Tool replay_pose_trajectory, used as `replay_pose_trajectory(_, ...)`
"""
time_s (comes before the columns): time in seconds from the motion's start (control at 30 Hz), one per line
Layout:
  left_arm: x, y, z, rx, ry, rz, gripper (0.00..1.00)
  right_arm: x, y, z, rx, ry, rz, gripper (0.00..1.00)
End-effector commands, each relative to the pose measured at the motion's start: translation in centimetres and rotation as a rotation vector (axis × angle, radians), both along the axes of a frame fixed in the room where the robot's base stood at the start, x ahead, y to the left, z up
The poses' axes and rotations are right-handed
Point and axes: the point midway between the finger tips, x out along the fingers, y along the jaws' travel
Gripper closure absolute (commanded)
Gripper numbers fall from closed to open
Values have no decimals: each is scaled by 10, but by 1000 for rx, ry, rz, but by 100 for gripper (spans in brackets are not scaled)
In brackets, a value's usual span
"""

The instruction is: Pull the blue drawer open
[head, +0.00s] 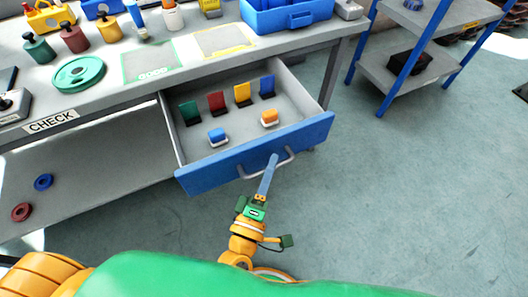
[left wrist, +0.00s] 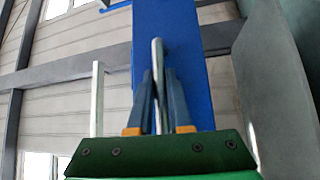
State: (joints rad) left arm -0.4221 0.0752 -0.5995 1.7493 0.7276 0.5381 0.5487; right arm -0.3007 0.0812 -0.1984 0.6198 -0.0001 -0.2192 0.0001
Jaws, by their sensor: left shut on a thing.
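The blue drawer (head: 235,160) under the workbench is pulled out, and its grey inside shows. Its front carries a pale bar handle (head: 284,163). My left gripper (head: 271,163) is at the handle, shut on it. In the left wrist view the two blue-grey fingers (left wrist: 160,90) close around the handle bar (left wrist: 157,58), with the blue drawer front (left wrist: 190,40) behind. My right gripper is not in view.
A lower shelf (head: 100,185) carries two small rings. A blue-framed rack (head: 405,65) stands at the right. The floor right of the drawer is clear.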

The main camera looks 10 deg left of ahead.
Motion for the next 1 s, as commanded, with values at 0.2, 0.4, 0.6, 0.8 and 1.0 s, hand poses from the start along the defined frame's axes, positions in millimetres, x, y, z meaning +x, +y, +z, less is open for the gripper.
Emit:
replay_pose_trajectory(0.2,-6,-4,-1,0,1,-1,100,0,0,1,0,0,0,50)
replay_pose_trajectory(0.4,-7,-5,-1,0,1,-1,100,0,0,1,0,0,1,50)
replay_pose_trajectory(0.6,-6,-5,-1,0,1,-1,61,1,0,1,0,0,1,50)
replay_pose_trajectory(0.8,-6,-4,0,1,1,-1,53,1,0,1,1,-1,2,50)
replay_pose_trajectory(1.0,-17,-2,-3,2,3,0,53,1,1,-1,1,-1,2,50)
